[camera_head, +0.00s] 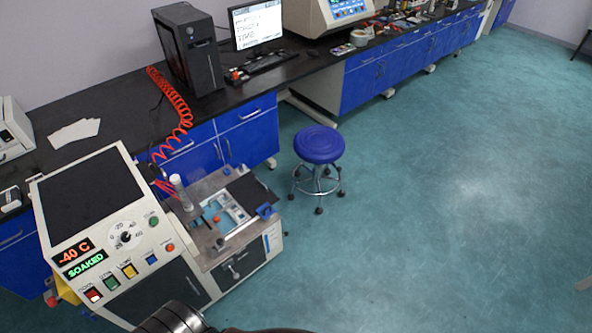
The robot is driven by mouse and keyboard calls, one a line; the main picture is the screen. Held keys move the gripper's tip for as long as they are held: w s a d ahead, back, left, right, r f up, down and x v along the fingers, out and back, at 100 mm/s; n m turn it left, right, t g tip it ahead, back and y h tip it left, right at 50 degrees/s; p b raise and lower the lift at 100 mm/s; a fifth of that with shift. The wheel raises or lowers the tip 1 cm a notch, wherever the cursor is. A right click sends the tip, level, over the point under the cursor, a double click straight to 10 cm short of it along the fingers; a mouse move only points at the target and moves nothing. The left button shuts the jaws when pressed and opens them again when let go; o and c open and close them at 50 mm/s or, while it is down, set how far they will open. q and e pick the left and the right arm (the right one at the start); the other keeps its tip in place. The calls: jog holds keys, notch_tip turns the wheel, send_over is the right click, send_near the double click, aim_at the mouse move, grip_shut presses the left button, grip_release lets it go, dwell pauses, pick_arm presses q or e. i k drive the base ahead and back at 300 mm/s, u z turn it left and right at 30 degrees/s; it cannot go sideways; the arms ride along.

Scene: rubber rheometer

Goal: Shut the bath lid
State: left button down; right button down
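The bath machine (150,262) is a cream cabinet at the lower left. Its displays read "-40 C" (74,252) and "SOAKED" (86,264). On its right part a grey metal deck (198,240) has a bath opening (222,216) with a pale blue inside and small parts in it. The opening is uncovered. A dark flat plate with a blue handle (265,211), which looks like the bath lid (248,190), lies at the right of the opening, clear of it. Neither gripper shows; only dark pieces of my own arm show at the bottom edge.
A blue stool (318,145) is to the right of the machine. A black bench (120,105) runs behind. The green floor (440,210) at the right is free.

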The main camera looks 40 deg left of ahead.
aim_at(248, 190)
jog(key=u, duration=0.15)
jog(key=i, duration=0.9)
jog(key=u, duration=1.15)
jog(key=i, duration=0.8)
jog(key=u, duration=0.75)
